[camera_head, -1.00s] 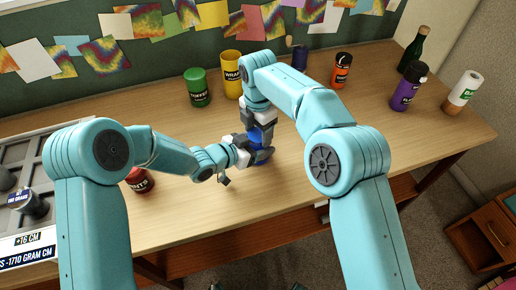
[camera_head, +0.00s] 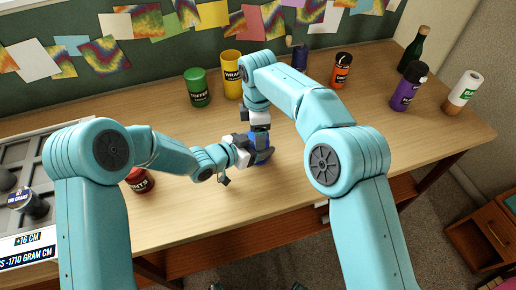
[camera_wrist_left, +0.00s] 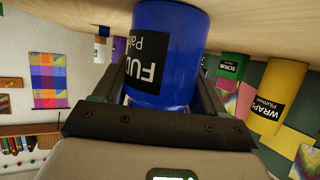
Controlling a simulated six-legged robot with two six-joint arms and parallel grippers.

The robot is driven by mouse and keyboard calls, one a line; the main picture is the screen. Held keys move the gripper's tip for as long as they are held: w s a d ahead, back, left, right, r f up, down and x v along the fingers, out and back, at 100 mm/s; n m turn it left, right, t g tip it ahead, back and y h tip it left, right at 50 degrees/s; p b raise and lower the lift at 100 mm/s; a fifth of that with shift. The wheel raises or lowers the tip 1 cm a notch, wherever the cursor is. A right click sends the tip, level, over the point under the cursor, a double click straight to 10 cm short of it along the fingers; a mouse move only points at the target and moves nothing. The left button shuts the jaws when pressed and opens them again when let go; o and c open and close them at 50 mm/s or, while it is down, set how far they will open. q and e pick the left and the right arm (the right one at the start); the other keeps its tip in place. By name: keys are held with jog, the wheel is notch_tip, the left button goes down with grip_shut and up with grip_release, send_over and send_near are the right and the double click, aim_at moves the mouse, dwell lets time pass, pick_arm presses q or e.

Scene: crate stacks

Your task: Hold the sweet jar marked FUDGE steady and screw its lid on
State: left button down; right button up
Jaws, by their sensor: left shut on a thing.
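The blue jar marked FUDGE (camera_wrist_left: 165,55) appears upside down in the left wrist view, between my left gripper's fingers. In the head view the jar (camera_head: 264,158) stands on the desk, mostly hidden by my grippers. My left gripper (camera_head: 246,158) comes from the left and is shut on the jar's side. My right gripper (camera_head: 260,134) is above the jar, pointing down at its top. Its fingertips are too small and covered to show whether they are open or shut. The lid cannot be made out.
Behind are a green jar (camera_head: 198,88) and a yellow WRAPS jar (camera_head: 232,76). A red jar (camera_head: 140,181) and grey tray (camera_head: 42,160) are left.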

jog(key=shift+o, duration=0.6)
jog(key=shift+r, duration=2.25)
jog(key=shift+c, duration=0.3)
jog(key=n, duration=0.1)
jog(key=r+n, duration=0.1)
jog(key=n, duration=0.1)
jog(key=shift+w+r, duration=0.1)
jog(key=shift+r, duration=0.2)
jog(key=r+n, duration=0.2)
jog(key=n, duration=0.1)
jog(key=shift+n, duration=0.3)
